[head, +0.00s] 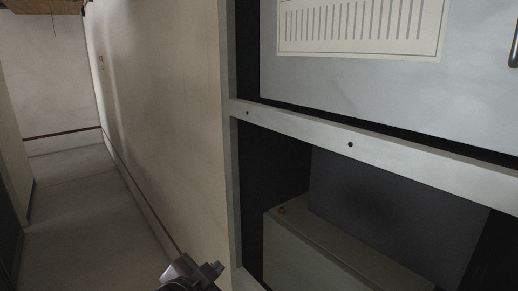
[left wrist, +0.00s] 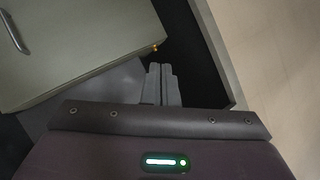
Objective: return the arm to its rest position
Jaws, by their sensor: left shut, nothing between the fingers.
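My left gripper (head: 213,270) shows at the bottom edge of the head view, in front of the rack's lower left post. In the left wrist view its two grey fingers (left wrist: 162,84) are together, with nothing between them. Past the fingertips lie the rack's dark interior and a grey-green box (left wrist: 80,45) with a metal handle. The fingers look apart from the box. My right gripper is in neither view.
A metal rack frame (head: 300,130) fills the right, with a grey vented panel (head: 380,85) above and an open bay below holding the box (head: 330,255). A beige wall (head: 165,110) stands left of it. A corridor floor (head: 85,215) is clear at far left.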

